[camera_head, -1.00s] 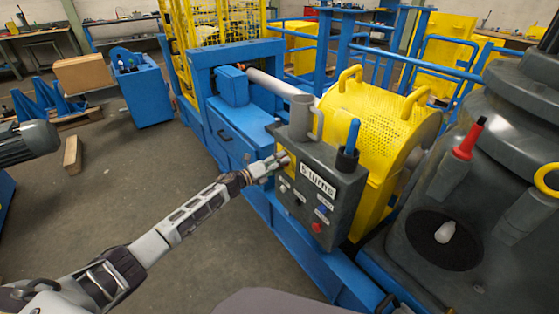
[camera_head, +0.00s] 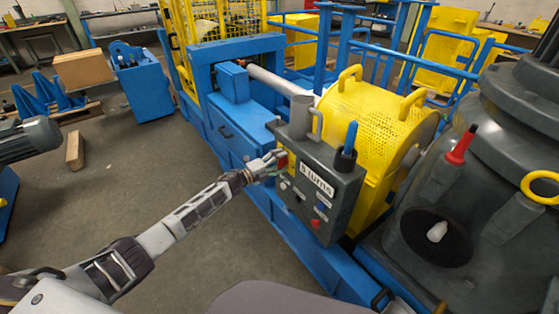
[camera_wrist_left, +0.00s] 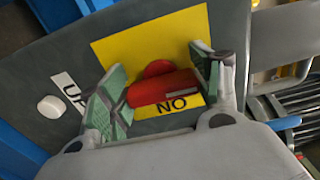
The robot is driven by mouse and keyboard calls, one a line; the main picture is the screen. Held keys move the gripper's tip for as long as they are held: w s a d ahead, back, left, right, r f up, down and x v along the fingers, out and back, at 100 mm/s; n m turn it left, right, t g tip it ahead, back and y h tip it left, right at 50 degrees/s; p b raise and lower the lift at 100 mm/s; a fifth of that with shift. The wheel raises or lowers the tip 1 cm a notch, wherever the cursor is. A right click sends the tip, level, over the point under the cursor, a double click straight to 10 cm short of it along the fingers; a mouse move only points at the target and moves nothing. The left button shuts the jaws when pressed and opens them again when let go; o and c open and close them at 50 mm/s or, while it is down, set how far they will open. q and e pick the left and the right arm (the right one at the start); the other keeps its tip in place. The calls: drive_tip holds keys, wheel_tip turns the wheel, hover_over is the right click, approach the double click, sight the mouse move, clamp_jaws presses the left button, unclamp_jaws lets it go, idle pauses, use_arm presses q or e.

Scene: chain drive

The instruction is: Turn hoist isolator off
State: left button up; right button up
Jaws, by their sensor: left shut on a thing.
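The hoist isolator is a red rotary handle (camera_wrist_left: 163,88) on a yellow plate (camera_wrist_left: 125,50) on the dark grey control box (camera_head: 345,205). My left gripper (camera_head: 274,163) reaches the upper left of the box's face. In the left wrist view the green-padded fingers of my left gripper (camera_wrist_left: 163,92) stand on both sides of the red handle and are shut on it. Part of the word on the plate reads "NO"; the rest is hidden. A bit of red shows by the fingertips in the head view. My right gripper is out of view.
A white button (camera_wrist_left: 50,107) sits beside the "UP" label. The box also bears a "5 turns" label (camera_head: 316,181), a red button (camera_head: 315,224) and a blue-handled lever (camera_head: 349,145) on top. A yellow perforated drum guard (camera_head: 375,115) stands behind it.

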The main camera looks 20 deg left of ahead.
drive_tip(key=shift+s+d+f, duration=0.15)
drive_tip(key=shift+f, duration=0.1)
use_arm(q)
drive_tip(key=o, duration=1)
drive_tip(key=shift+v, duration=6)
drive_tip(key=shift+n, duration=0.4)
